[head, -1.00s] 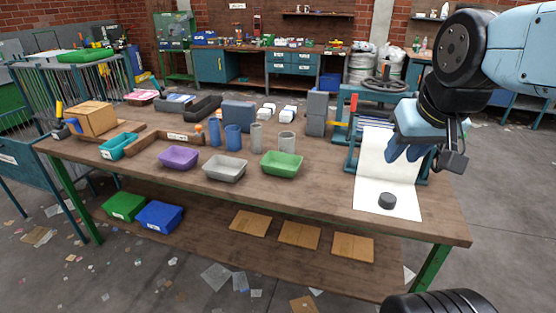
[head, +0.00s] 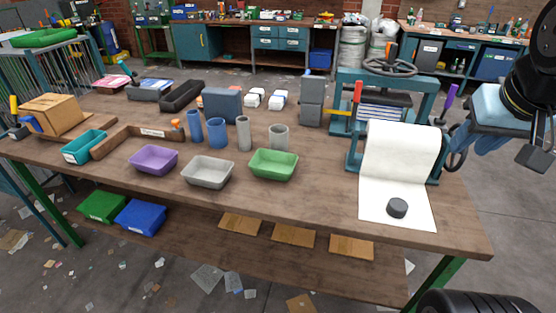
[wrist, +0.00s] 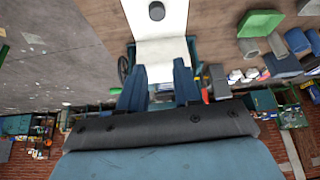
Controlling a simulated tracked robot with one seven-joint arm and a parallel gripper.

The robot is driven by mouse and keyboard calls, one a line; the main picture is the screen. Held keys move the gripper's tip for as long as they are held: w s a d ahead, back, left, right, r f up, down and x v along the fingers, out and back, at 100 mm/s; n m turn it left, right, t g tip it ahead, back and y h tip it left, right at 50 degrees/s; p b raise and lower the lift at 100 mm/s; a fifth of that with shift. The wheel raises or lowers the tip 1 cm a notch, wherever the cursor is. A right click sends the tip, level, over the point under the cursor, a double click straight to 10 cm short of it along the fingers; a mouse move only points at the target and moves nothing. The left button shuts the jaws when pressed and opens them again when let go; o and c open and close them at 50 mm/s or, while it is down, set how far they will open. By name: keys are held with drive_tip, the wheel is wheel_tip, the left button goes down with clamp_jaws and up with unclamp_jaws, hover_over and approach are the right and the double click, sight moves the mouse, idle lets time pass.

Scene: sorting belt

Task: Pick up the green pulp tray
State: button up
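The green pulp tray (head: 273,164) sits upright and empty on the wooden workbench, right of a grey tray (head: 208,171) and a purple tray (head: 153,158). In the wrist view the green tray (wrist: 260,23) shows at the upper right, well off to the side of my fingers. My gripper (wrist: 158,78) is open, its two blue fingers apart with nothing between them. In the head view it is at the right edge, partly cut off, beside the press and far right of the green tray.
Grey and blue cylinders (head: 217,132) stand just behind the trays. The bench front near the green tray is clear.

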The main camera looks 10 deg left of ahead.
drive_tip(key=w+d+f+n+t+h, duration=0.1)
drive_tip(key=w+f+n+t, duration=0.2)
drive_tip(key=w, duration=1.1)
drive_tip(key=w+a+f+n+y, duration=0.2)
drive_tip(key=w+a+f+n, duration=0.45)
drive_tip(key=w, duration=0.55)
drive_tip(key=a+f+n+g+y, duration=0.2)
drive_tip(key=a+f+n+y, duration=0.1)
drive_tip(key=a+f, duration=0.4)
drive_tip(key=s+a+f+n+g+y, duration=0.1)
drive_tip(key=a+f+n+y, duration=0.2)
drive_tip(key=a, duration=0.9)
drive_tip(key=a+f+n+g+y, duration=0.2)
drive_tip(key=a+f+y, duration=0.4)
drive_tip(key=a+f, duration=0.3)
drive_tip(key=shift+s+a+f+n+g, duration=0.15)
drive_tip(key=shift+s+f+n, duration=0.1)
drive_tip(key=shift+f, duration=0.15)
drive_tip(key=shift+s+a+f+n+g, duration=0.15)
drive_tip(key=shift+f+n, duration=0.05)
drive_tip(key=shift+f, duration=0.2)
drive_tip(key=x, duration=0.2)
drive_tip(key=s+x, duration=0.1)
drive_tip(key=x, duration=0.1)
drive_tip(key=shift+w+a, duration=0.15)
drive_tip(key=shift+a, duration=0.05)
drive_tip(key=shift+w+a+f, duration=0.15)
drive_tip(key=shift+a+f, duration=0.05)
drive_tip(key=shift+a, duration=0.3)
